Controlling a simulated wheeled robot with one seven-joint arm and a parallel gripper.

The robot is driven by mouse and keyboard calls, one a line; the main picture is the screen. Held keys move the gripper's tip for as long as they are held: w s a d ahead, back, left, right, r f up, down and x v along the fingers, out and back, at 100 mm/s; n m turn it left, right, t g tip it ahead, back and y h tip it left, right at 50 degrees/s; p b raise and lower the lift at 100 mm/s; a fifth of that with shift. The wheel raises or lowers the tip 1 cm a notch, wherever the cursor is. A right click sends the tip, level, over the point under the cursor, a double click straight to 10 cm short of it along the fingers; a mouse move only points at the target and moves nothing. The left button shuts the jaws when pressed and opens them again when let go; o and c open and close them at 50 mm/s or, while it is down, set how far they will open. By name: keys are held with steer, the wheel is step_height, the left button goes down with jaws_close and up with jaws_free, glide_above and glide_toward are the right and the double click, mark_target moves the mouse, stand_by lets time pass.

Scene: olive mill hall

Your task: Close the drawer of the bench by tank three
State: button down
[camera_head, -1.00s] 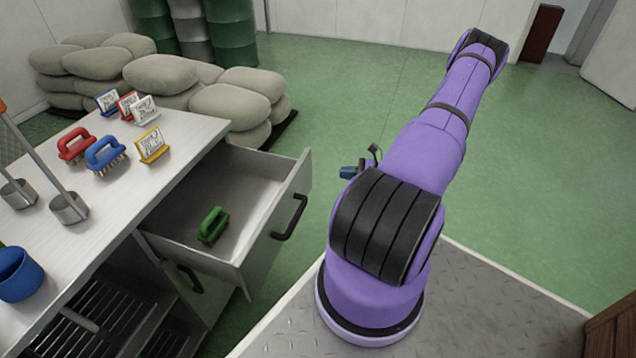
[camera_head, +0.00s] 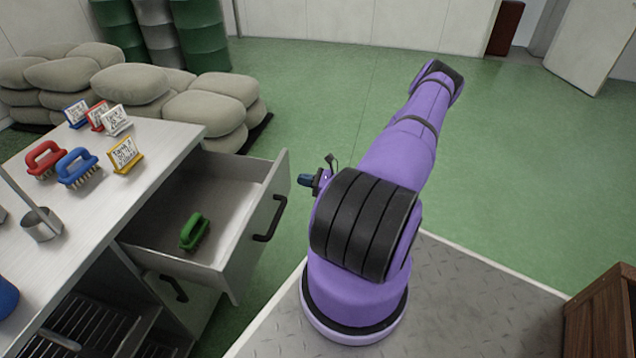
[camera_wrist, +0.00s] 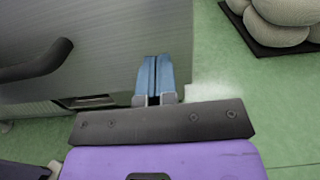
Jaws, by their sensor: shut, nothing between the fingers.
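The open grey drawer (camera_head: 231,261) juts out from the white-topped bench (camera_head: 165,140), toward the right. Its dark bar handle (camera_head: 270,219) is on the front panel. A green brush (camera_head: 194,232) lies inside the drawer. My gripper (camera_head: 303,181) is shut and empty, just right of the drawer's front panel near its far end. In the wrist view its blue fingers (camera_wrist: 154,78) lie over the drawer front (camera_wrist: 110,35) near that panel's right edge, with the handle (camera_wrist: 38,64) to the left. I cannot tell whether they touch the panel.
Red (camera_head: 45,158) and blue (camera_head: 77,167) brushes, label cards (camera_head: 125,155) and a metal ladle (camera_head: 41,225) stand on the bench. Sacks (camera_head: 205,118) and drums (camera_head: 204,36) are behind. A wooden crate (camera_head: 603,310) is at lower right. Green floor (camera_head: 520,150) is clear at right.

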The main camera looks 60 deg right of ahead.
mark_target(286, 176)
steer(key=shift+x, duration=2)
